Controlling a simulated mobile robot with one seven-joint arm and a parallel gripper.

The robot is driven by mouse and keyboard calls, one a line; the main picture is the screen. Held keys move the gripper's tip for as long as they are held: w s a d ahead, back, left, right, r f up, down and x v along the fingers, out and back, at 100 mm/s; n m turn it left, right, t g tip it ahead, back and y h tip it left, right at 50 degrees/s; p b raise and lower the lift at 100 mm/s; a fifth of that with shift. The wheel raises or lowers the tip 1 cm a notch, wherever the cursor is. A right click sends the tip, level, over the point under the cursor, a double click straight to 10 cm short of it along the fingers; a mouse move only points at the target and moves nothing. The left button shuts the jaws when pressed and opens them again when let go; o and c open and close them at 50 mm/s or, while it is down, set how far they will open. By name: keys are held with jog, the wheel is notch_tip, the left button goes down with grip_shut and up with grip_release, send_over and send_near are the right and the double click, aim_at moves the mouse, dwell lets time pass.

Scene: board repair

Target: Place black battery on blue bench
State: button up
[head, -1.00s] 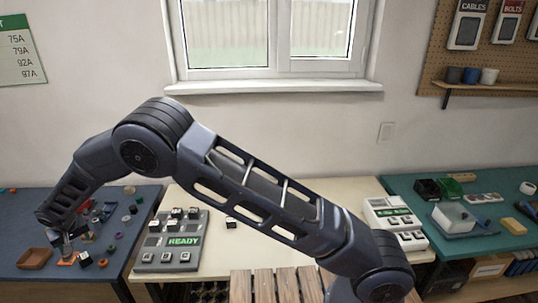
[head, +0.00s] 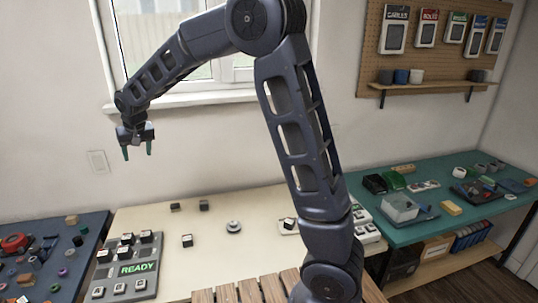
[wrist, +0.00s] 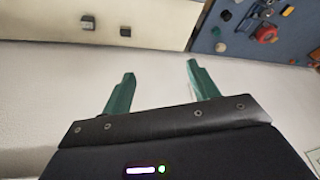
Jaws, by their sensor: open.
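My gripper (head: 137,152) is open and empty, raised in front of the wall below the window. Its two green fingers are spread in the wrist view (wrist: 161,72), with nothing between them. The blue bench (head: 78,222) is at the far left, partly cut off by the frame; it also shows at the top right of the wrist view (wrist: 232,42). Small dark blocks lie on the cream table: one at the back (head: 175,206), one beside it (head: 204,205), one nearer (head: 187,240). I cannot tell which dark piece is the black battery.
A grey READY panel (head: 128,268) with block-like keys stands at the cream table's left. A white round part (head: 233,226) sits mid-table. The blue bench holds several small parts and a red ring-like item (head: 16,243). A green bench (head: 420,226) with trays is at right.

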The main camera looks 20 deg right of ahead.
jog(key=s+d+r+m, duration=0.1)
jog(key=s+d+r, duration=0.15)
jog(key=d, duration=0.75)
jog(key=s+d+r+m, duration=0.1)
jog(key=s+d+r, duration=0.15)
jog(key=d, duration=0.85)
jog(key=s+d+r, duration=0.2)
jog(key=d+r, duration=0.2)
jog(key=d, duration=0.6)
jog(key=s+d+f+m+t+h, duration=0.1)
jog(key=s+d+f, duration=0.3)
jog(key=s+d, duration=1.4)
jog(key=shift+s+m+h, duration=0.6)
jog(key=shift+s+m, duration=0.25)
jog(key=shift+m, duration=0.05)
